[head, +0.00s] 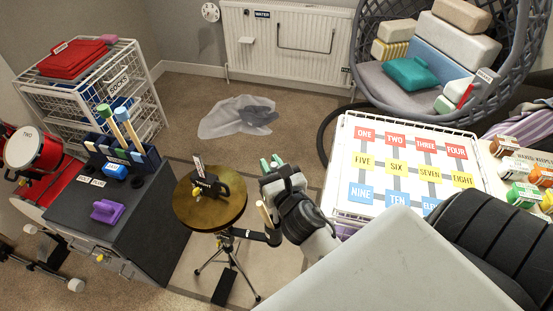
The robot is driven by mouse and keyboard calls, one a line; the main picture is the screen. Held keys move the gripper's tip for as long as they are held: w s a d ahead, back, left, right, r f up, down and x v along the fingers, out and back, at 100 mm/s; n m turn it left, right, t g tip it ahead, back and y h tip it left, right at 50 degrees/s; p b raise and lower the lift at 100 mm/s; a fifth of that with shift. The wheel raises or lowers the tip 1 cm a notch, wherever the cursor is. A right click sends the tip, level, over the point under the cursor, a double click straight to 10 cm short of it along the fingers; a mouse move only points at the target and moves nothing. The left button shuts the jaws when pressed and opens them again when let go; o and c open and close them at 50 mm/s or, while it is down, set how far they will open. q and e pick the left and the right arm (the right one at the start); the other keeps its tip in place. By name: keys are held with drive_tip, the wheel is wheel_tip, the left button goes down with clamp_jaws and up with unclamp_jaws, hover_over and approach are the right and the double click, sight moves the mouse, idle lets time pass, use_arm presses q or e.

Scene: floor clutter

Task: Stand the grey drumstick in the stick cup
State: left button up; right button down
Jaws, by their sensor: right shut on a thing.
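My right gripper (272,165) reaches in from the lower right, just right of the cymbal stand. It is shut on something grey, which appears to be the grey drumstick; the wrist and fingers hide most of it. A small dark cup (272,238), which looks like the stick cup, is fixed to the side of the stand. A tan stick (265,213) stands in it, slightly tilted, beside my right wrist. The cup's opening is hard to make out. My left gripper is not in view.
A round brass cymbal (225,212) on a tripod carries a black clamp-like object (205,187). A dark cabinet (130,215) holds mallets in a blue rack (145,160). A numbered mat in a white crate (345,205) is right of my gripper. A plastic bag (225,122) lies on the carpet.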

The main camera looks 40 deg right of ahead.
use_arm(q)
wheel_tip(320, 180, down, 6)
drive_tip(key=b, duration=0.5)
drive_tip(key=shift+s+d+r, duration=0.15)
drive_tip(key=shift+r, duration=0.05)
use_arm(e)
wheel_tip(320, 180, down, 7)
drive_tip(key=w+d+h, duration=0.1)
drive_tip(key=d, duration=0.1)
drive_tip(key=shift+w+d+m, duration=0.2)
drive_tip(key=shift+w+m, duration=0.15)
drive_tip(key=shift+m, duration=0.05)
